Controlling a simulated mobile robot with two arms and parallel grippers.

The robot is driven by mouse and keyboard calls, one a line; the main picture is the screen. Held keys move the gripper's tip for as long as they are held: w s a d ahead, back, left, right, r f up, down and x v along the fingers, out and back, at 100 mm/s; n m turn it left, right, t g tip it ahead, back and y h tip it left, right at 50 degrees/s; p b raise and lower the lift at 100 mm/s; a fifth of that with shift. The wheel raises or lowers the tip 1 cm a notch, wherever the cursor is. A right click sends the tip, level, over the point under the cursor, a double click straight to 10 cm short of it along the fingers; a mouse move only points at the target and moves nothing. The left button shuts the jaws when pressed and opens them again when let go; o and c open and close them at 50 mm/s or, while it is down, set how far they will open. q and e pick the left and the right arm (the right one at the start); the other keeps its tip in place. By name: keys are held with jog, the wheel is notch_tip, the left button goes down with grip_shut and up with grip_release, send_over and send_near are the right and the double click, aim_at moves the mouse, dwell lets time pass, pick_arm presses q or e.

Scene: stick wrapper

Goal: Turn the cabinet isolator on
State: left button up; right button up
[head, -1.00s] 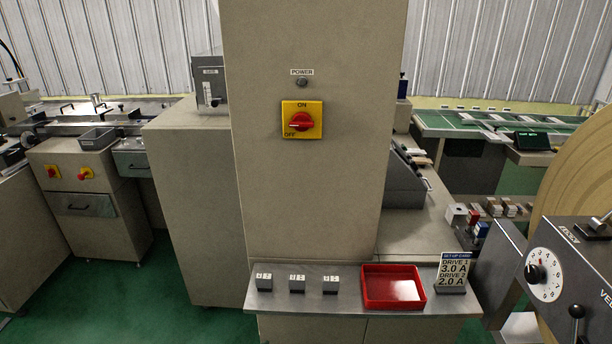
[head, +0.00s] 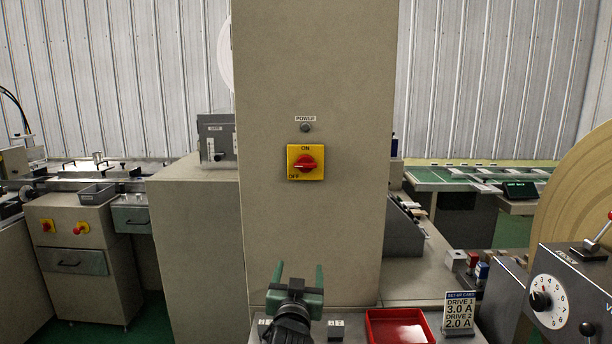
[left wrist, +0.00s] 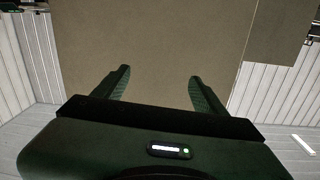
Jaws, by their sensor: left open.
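The cabinet isolator (head: 306,163) is a red rotary handle on a yellow plate, on the front of the tall beige cabinet (head: 315,60). ON is printed at its top and OFF at its lower left; the handle lies nearly level, its pointed end toward OFF. A dark POWER lamp (head: 305,127) sits above it. My left gripper (head: 298,272) is open and empty, below the isolator and apart from it. The left wrist view shows its two spread fingers (left wrist: 160,85) before the plain cabinet face; the isolator is not visible there. My right gripper is not in view.
A steel shelf under the isolator carries small grey blocks (head: 336,328), a red tray (head: 398,328) and a set-up card (head: 459,312). A machine with a dial (head: 548,300) stands at right. A lower beige cabinet (head: 195,240) stands at left. The space before the isolator is clear.

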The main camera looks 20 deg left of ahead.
aim_at(305, 166)
pick_arm(q)
notch_tip(305, 166, up, 20)
jog(key=d+n+t+y, duration=0.1)
jog(key=n+t+y, duration=0.1)
jog(key=t, duration=0.2)
jog(key=p+x, duration=0.1)
jog(key=x, duration=0.5)
jog(key=shift+w, duration=0.3)
jog(key=shift+w+a+r, duration=0.1)
jog(key=shift+w, duration=0.5)
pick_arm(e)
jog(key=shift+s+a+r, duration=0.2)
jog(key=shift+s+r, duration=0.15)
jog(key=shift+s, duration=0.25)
pick_arm(q)
jog(key=shift+m, duration=0.3)
jog(key=c, duration=1.4)
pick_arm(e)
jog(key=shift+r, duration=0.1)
